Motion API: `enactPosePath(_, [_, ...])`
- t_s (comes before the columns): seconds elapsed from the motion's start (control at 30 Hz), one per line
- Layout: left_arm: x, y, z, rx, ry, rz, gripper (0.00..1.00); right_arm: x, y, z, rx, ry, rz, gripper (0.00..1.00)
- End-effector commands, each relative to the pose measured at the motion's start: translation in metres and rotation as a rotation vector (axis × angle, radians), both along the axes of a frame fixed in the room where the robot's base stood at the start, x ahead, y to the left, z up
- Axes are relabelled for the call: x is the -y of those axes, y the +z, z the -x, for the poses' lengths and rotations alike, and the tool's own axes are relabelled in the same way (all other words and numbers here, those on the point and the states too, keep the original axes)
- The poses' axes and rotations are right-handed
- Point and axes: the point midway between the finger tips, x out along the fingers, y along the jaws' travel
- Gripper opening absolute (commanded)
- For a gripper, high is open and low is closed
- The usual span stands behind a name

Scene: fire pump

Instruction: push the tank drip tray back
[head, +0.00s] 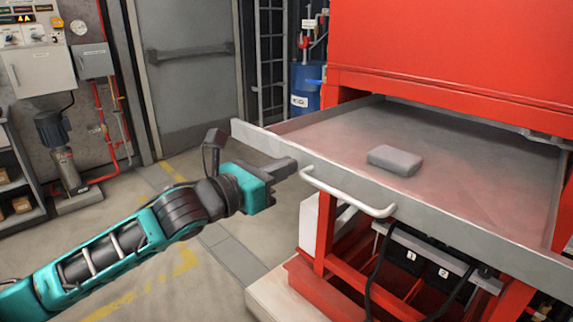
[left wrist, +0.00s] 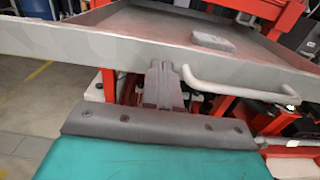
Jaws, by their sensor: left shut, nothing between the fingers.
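The tank drip tray (head: 465,218) is a wide grey metal tray pulled out from under the red tank (head: 450,45). A pale bar handle (head: 345,192) is fixed on its front wall. A grey block (head: 395,159) lies on the tray floor. My left gripper (head: 292,166) is shut and empty, at the front wall just left of the handle. In the left wrist view, the fingertips (left wrist: 163,66) are close to the tray's front wall (left wrist: 90,47), beside the handle's left end (left wrist: 187,70). I cannot tell if they touch it. My right gripper is not in view.
Below the tray are a red frame (head: 325,235), batteries (head: 425,260) and black cables. A blue drum (head: 306,87) stands behind. A grey door (head: 190,70), wall boxes and a small pump (head: 60,150) are at the left. The floor left of the tray is clear.

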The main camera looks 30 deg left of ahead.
Motion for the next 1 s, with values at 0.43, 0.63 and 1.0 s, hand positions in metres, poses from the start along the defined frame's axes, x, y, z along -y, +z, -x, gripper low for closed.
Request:
enactPosePath(0.43, [0.004,0.000,-0.010,-0.001,0.000,-0.001,0.00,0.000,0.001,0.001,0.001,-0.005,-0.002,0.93])
enactPosePath(0.63, [0.004,0.001,-0.011,0.000,0.000,-0.001,0.00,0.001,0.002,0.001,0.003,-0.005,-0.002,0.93])
enactPosePath(1.0, [0.019,0.006,-0.051,0.004,-0.002,-0.003,0.00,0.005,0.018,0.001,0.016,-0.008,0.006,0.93])
